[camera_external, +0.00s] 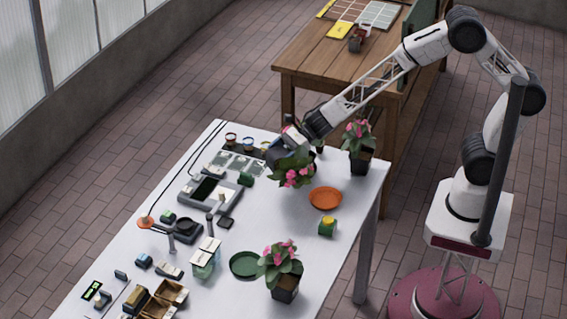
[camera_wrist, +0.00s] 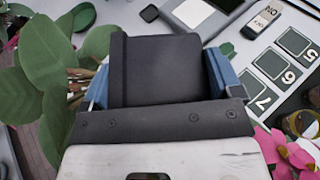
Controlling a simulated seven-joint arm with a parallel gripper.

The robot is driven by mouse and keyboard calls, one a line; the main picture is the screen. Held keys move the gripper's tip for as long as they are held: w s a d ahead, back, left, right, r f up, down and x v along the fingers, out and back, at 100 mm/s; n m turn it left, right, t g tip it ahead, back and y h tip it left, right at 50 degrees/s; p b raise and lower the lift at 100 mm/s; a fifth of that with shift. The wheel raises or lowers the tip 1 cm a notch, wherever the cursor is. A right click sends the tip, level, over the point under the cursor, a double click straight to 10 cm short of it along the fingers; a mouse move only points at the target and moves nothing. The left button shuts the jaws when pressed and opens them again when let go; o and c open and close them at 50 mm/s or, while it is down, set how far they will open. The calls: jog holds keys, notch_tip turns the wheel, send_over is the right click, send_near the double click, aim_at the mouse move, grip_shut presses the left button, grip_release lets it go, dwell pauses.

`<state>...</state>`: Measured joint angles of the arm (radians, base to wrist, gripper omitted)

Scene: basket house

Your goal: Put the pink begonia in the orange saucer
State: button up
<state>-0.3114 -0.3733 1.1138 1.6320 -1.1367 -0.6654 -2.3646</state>
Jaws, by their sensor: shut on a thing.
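My gripper (camera_external: 287,148) is shut on the dark pot of a begonia (camera_external: 295,172) with pink flowers and green leaves. The plant is tipped over, its foliage lower than the gripper, above the white table to the left of the orange saucer. In the wrist view the dark pot (camera_wrist: 158,70) is between the blue fingers, with leaves (camera_wrist: 45,60) at the left and pink petals (camera_wrist: 285,150) at the lower right. The orange saucer (camera_external: 325,198) lies flat and empty. Two other pink-flowered begonias stand upright in dark pots, one behind the saucer (camera_external: 358,140) and one in front (camera_external: 282,270).
The white table (camera_external: 345,225) also bears a green saucer (camera_external: 244,265), a small green and yellow block (camera_external: 327,227), number tiles (camera_external: 240,162), small pots (camera_external: 231,140) and several devices. A wooden bench (camera_external: 330,65) stands behind.

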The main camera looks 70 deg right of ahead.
jog(key=s+a+n+g+y, duration=0.2)
jog(key=s+a+n, duration=0.1)
jog(key=s+a, duration=0.65)
jog(key=shift+g, duration=0.3)
jog(key=shift+s+d+f, duration=0.25)
jog(key=shift+f, duration=0.6)
jog(key=shift+s+d+f, duration=0.2)
jog(key=shift+f, duration=0.65)
jog(key=shift+s+d+f, duration=0.25)
jog(key=shift+f, duration=0.6)
jog(key=shift+h, duration=0.3)
jog(key=w+a+f, duration=0.1)
jog(key=w+a, duration=0.8)
jog(key=w, duration=0.4)
jog(key=shift+f, duration=0.25)
jog(key=shift+w, duration=0.1)
jog(key=shift+f, duration=0.1)
jog(key=shift+f, duration=1.65)
jog(key=shift+f, duration=0.15)
